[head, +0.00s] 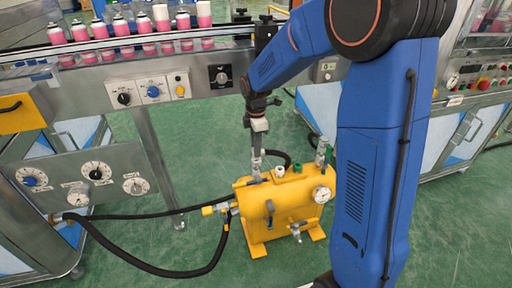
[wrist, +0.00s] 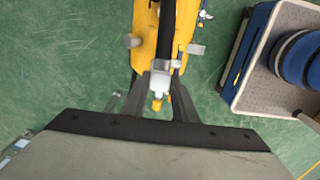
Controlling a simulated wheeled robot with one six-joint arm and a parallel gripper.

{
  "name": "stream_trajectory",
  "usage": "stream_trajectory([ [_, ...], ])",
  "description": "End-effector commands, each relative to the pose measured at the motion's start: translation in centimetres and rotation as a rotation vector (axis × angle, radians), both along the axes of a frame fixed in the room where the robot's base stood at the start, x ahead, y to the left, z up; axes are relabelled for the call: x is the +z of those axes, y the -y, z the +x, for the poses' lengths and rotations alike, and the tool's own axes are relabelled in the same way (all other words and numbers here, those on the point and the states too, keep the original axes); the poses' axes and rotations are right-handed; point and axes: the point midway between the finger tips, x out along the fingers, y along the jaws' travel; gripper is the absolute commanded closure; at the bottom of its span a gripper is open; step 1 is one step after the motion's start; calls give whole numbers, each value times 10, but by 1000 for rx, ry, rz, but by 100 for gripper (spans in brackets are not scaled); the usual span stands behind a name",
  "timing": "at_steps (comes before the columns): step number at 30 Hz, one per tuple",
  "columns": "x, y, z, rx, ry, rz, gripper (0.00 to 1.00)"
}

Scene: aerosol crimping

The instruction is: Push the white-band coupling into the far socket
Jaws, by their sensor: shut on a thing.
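My gripper (head: 257,170) is low over the left end of the top of a yellow box (head: 258,210) on the floor. In the wrist view my gripper (wrist: 161,76) is shut on the white-band coupling (wrist: 160,83), whose white part shows between the fingers. A black hose (wrist: 167,28) runs from near it over the yellow box. In the head view the fingers hide most of the coupling. The box top also carries a white-topped fitting (head: 279,172) and a green one (head: 297,168). I cannot tell whether the coupling touches a socket.
A round gauge (head: 321,194) and a valve handle (head: 298,231) are on the box. A thick black hose (head: 150,270) joins its left side to a steel panel (head: 100,185). A conveyor with pink cans (head: 122,27) stands behind.

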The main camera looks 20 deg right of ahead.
Motion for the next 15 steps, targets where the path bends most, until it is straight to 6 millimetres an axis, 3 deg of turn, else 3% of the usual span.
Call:
stream_trajectory([
  [15, -7, 0, 0, 0, 0, 0, 100],
])
